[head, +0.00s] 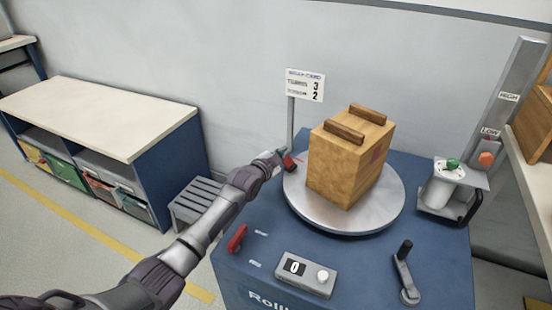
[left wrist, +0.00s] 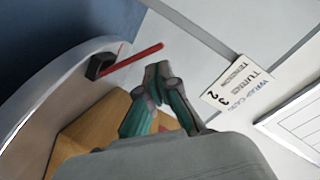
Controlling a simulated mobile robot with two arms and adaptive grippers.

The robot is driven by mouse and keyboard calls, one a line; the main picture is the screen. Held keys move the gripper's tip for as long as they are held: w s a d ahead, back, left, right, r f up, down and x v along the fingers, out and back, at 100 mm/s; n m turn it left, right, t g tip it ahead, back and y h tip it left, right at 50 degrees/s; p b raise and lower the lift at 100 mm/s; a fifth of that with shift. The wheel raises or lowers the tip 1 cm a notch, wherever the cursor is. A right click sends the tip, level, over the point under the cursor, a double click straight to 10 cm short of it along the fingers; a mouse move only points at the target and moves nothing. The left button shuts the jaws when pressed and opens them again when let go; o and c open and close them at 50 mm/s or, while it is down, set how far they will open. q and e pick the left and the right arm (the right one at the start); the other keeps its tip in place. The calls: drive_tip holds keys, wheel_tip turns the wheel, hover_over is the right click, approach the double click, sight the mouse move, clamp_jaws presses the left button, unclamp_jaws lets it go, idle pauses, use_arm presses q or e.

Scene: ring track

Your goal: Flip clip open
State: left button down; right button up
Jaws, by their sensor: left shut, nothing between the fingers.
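A clip with a dark block and a red bar (left wrist: 133,59) sits at the rim of the round turntable in the left wrist view. In the head view a red part of the clip (head: 289,161) shows at the turntable's left edge, right by my left gripper (head: 275,157). In the left wrist view my left gripper (left wrist: 160,75) has its fingertips together, with nothing between them, to the right of the red bar. The gripper appears apart from the bar, but I cannot tell the depth gap. My right gripper is not in view.
A wooden box with two bars on top (head: 345,165) stands on the grey turntable (head: 370,222). A sign (head: 305,85) rises behind. The blue table holds a red lever (head: 237,238), a counter box (head: 306,274), a crank (head: 406,275) and a roll holder (head: 441,188).

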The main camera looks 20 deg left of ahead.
use_arm(q)
drive_tip(key=s+a+r, duration=0.1)
drive_tip(key=s+r, duration=0.1)
drive_tip(key=s, duration=0.9)
drive_tip(key=shift+s, duration=0.25)
drive_tip(key=shift+a, duration=0.1)
